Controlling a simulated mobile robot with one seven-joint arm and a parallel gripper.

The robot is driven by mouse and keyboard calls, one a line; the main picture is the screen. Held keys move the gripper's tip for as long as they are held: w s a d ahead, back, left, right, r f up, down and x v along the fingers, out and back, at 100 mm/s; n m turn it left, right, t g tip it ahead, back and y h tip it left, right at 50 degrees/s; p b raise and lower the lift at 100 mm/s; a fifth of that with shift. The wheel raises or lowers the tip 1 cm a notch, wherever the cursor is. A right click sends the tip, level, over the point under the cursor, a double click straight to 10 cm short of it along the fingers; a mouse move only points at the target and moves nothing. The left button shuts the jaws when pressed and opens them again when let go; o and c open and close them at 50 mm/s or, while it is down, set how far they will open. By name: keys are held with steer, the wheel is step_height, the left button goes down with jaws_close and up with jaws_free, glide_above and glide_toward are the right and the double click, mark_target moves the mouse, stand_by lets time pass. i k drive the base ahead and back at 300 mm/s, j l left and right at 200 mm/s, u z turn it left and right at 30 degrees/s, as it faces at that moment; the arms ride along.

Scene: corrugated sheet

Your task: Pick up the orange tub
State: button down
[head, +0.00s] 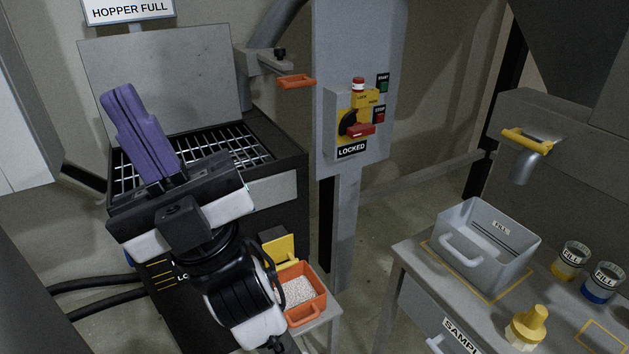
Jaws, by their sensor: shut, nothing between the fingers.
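The orange tub (318,299) stands low, right of the black machine, on a small pale stand. It is upright, holds whitish granules and has a handle on its near side. My arm hides part of its left side. My gripper (118,93) is raised up and to the left of the tub, over the machine's grate, well apart from the tub. Its two purple fingers are together with nothing between them.
The black machine (284,218) has a barred grate and a yellow flap (278,250) just behind the tub. A grey post carries a locked switch box (343,100).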

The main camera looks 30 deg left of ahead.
mark_target(305, 296)
steer(key=u, duration=1.1)
